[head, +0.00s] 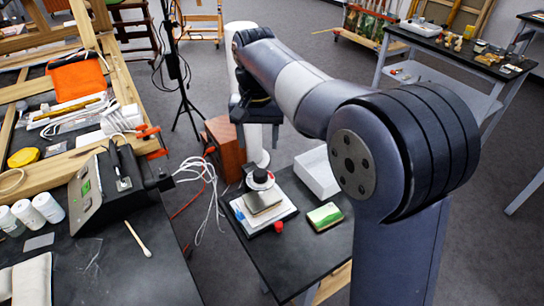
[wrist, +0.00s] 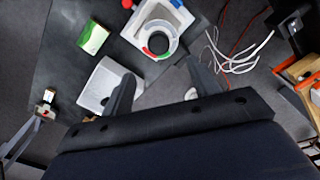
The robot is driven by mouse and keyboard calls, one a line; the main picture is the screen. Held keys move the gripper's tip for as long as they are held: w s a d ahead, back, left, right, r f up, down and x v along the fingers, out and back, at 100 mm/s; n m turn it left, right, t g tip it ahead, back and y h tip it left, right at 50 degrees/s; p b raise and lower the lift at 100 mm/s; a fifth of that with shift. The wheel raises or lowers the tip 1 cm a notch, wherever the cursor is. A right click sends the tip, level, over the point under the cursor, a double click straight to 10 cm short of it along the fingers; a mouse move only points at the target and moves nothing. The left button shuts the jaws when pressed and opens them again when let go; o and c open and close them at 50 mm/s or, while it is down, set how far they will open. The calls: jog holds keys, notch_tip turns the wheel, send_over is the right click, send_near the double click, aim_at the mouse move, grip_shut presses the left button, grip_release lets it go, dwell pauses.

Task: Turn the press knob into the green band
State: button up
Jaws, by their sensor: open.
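The small press (head: 265,200) stands on the dark side table, with a dark round knob (head: 260,178) on top. In the wrist view the knob (wrist: 159,38) is seen from above as a dark disc in a pale ring, with small coloured marks along its lower edge, green among them. The knob's pointer is too small to read. My gripper (head: 256,118) is above the press in the head view. In the wrist view my gripper (wrist: 160,72) is open, its two fingers apart and empty, with the knob beyond the fingertips, not between them.
A white tray (head: 318,172) and a green-and-white block (head: 325,216) sit beside the press. A red piece (head: 279,227) is at its front. A wooden box (head: 225,148) stands behind. White and red cables (head: 203,180) hang left. A cluttered workbench (head: 140,270) fills the left.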

aim_at(260, 172)
notch_tip(260, 172, down, 11)
jog(key=shift+s+d+r, duration=0.1)
dwell(0.4)
jog(key=c, duration=1)
